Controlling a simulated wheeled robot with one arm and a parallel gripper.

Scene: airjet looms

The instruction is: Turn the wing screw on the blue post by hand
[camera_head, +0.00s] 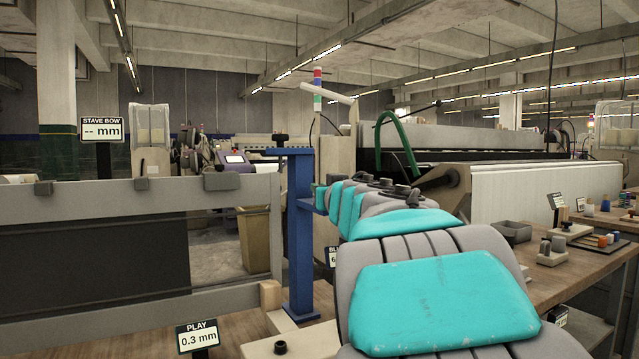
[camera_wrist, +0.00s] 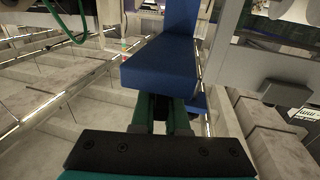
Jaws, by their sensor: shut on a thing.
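The blue post (camera_head: 300,235) stands upright on the bench, with a flat blue top arm and a black knob (camera_head: 280,138) above it. My gripper (camera_head: 318,197) is at the post's right side, at the small blue bracket partway up, mostly hidden behind my own arm. In the wrist view, the blue post (camera_wrist: 160,68) fills the top middle. My gripper's two green fingers (camera_wrist: 163,106) are shut on a small dark part just under the blue block, which I take as the wing screw (camera_wrist: 161,104). Its wings and angle are hidden between the fingers.
A grey frame rail (camera_head: 120,205) with clamps stands left of the post. A "PLAY 0.3 mm" sign (camera_head: 198,336) and a "STAVE BOW -- mm" sign (camera_head: 102,129) show at left. A wooden bench (camera_head: 575,268) with small parts lies at right.

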